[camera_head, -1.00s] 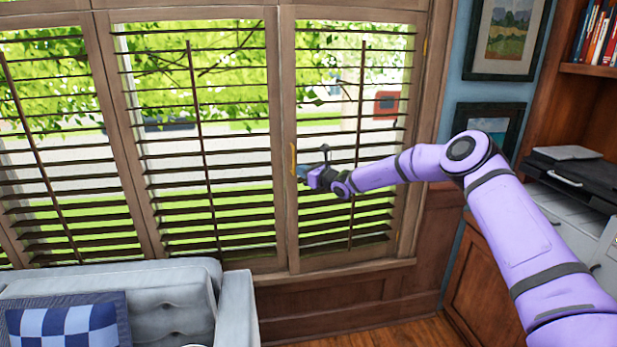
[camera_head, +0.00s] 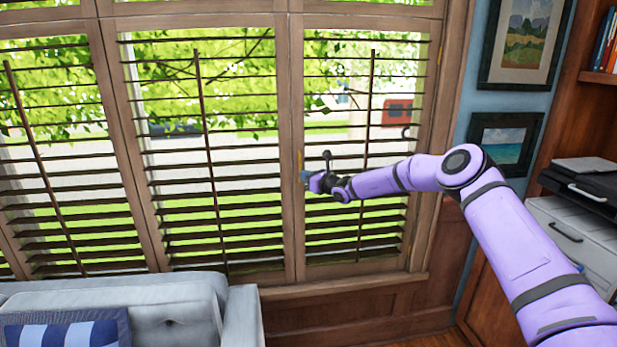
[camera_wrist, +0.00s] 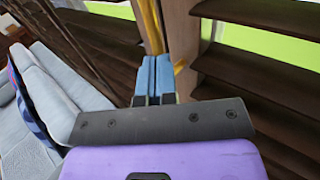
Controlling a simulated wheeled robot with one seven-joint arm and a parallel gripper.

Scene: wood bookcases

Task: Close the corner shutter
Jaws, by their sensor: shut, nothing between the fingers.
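The corner shutter (camera_head: 425,130) is the rightmost slatted wood panel in the window, beside the wall corner. In the head view it looks flush or nearly flush with the panel to its left. Its yellow handle (camera_head: 299,163) is on its left stile and also shows in the wrist view (camera_wrist: 150,25). My gripper (camera_head: 306,178) is at the handle by that left stile. In the wrist view its blue fingertips (camera_wrist: 154,75) are together and empty, close against the stile and handle. I cannot tell whether they touch.
A grey sofa (camera_head: 190,305) with a blue checked cushion (camera_head: 65,333) stands below the left panels. A wood bookcase (camera_head: 580,110) and a cabinet with a printer-like black box (camera_head: 580,185) are at the right. Framed pictures hang between.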

